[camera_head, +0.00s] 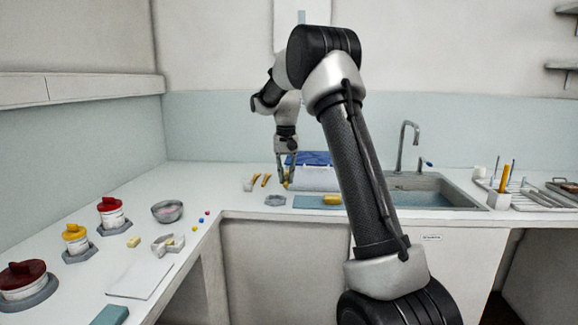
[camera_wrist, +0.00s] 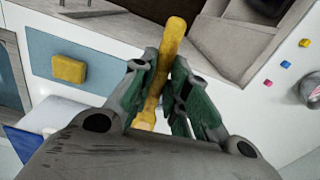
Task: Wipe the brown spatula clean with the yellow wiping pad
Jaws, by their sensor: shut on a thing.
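My gripper (camera_head: 286,180) is above the back counter, just left of the sink. In the wrist view my gripper (camera_wrist: 168,82) is shut on a long ochre-yellow tool (camera_wrist: 172,42), which passes between the green-padded fingers. Its colour is more ochre than brown, and I cannot tell whether it is the brown spatula. The yellow wiping pad (camera_head: 332,200) lies on a blue mat (camera_head: 308,203) on the counter, right of the gripper. In the wrist view the pad (camera_wrist: 69,68) lies on the mat (camera_wrist: 42,50), apart from the held tool.
Two yellow-orange tools (camera_head: 265,180) lie left of the gripper. A grey hexagonal piece (camera_head: 275,200) is near the front edge. Lidded jars (camera_head: 111,213) and a metal bowl (camera_head: 167,211) stand left.

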